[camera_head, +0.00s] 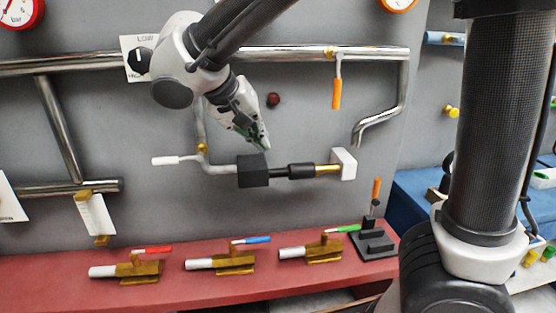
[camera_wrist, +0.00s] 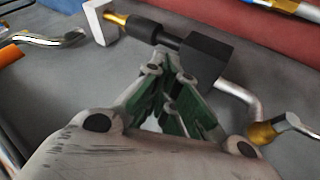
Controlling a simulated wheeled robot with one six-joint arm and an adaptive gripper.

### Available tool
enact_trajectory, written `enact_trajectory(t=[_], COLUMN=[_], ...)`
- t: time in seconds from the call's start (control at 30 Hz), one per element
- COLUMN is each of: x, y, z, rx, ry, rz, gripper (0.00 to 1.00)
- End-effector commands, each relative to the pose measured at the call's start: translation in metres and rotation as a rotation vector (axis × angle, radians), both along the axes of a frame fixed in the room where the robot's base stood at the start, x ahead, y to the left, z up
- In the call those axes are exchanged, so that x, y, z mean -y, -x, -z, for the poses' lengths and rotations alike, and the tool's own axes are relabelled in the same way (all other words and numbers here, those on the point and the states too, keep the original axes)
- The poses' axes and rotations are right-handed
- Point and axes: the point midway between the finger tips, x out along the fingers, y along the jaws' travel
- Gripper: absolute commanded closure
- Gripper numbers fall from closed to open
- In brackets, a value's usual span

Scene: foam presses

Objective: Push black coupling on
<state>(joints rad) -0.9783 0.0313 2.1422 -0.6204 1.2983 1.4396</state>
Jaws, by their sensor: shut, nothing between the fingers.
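The black coupling (camera_head: 300,170) is a dark sleeve between a brass stub (camera_head: 327,168) on its right and a thinner black neck on its left. The neck runs to a black block (camera_head: 253,171) on a grey pipe. In the wrist view the coupling (camera_wrist: 143,29) lies beyond my fingertips, up and left, with the black block (camera_wrist: 208,58) to the right. My gripper (camera_head: 264,143) is shut and empty, pointing down at the upper edge of the black block. In the wrist view its green-padded fingers (camera_wrist: 171,78) meet near the neck and block. I cannot tell whether they touch.
A white block (camera_head: 345,163) holds the brass stub's right end. A white-handled valve (camera_head: 166,160) is left of the black block. Steel pipes (camera_head: 290,53) and an orange lever (camera_head: 337,94) are above. Brass valves (camera_head: 235,263) lie on the red shelf (camera_head: 215,285) below.

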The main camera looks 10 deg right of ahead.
Motion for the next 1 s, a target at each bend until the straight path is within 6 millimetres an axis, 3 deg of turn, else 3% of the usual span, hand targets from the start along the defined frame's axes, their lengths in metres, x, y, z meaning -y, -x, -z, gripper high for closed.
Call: enact_trajectory(t=[0.17,0.7,1.0], x=[0.005,0.046,0.050], y=[-0.003,-0.031,-0.034], z=[0.007,0.074,0.080], rx=[-0.001,-0.002,-0.001], ry=[0.001,0.001,0.000], rz=[0.001,0.000,-0.002], gripper=[1.00,1.00,1.00])
